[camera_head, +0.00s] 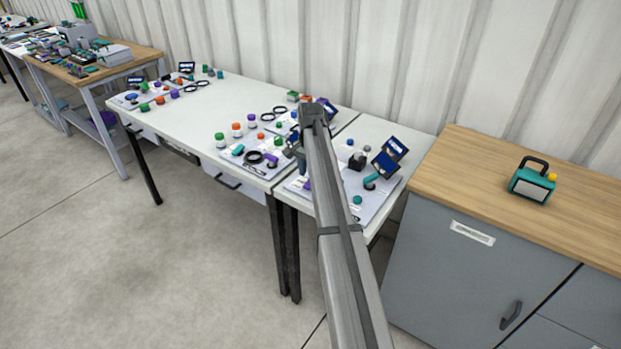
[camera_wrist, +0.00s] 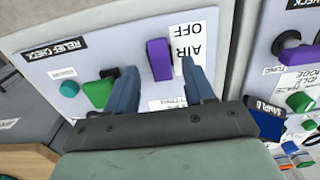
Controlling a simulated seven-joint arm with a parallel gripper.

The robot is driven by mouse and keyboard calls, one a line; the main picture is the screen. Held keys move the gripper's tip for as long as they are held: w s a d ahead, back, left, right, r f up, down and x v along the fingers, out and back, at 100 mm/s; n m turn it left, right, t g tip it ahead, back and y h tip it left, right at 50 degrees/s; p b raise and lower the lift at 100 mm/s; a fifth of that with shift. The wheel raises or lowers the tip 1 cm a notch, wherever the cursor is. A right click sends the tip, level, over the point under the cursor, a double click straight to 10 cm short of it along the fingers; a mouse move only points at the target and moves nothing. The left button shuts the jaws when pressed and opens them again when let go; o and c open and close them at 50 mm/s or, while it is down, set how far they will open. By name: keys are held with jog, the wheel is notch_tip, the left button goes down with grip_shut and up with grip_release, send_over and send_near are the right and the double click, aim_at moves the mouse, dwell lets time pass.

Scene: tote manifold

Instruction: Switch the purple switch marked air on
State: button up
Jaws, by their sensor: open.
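The purple switch (camera_wrist: 158,60) stands out from a white panel (camera_wrist: 110,38) in the wrist view. An upside-down label reading AIR and OFF (camera_wrist: 188,40) is just right of it. My gripper (camera_wrist: 160,67) is open, with one blue-grey finger to the left of the switch and one to the right, the right finger overlapping the label's edge. I cannot tell whether either finger touches the switch. In the head view my arm covers much of the panel area, and the switch cannot be made out with certainty.
A green knob (camera_wrist: 98,93) and a teal button (camera_wrist: 68,88) sit left of my fingers on the panel. Another panel with a purple handle (camera_wrist: 298,57) is at the right. A wooden-topped cabinet (camera_head: 480,180) with a teal device (camera_head: 532,182) stands right of the tables.

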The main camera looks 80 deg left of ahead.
jog(key=shift+f, duration=1.4)
jog(key=shift+c, duration=0.3)
grip_shut()
jog(key=shift+w+a+g+h, duration=0.3)
jog(key=shift+a+g+h, duration=0.15)
jog(key=shift+g+h, duration=0.4)
jog(key=shift+w+g+h, duration=0.1)
jog(key=shift+g+h, duration=0.85)
jog(key=shift+o, duration=0.3)
grip_release()
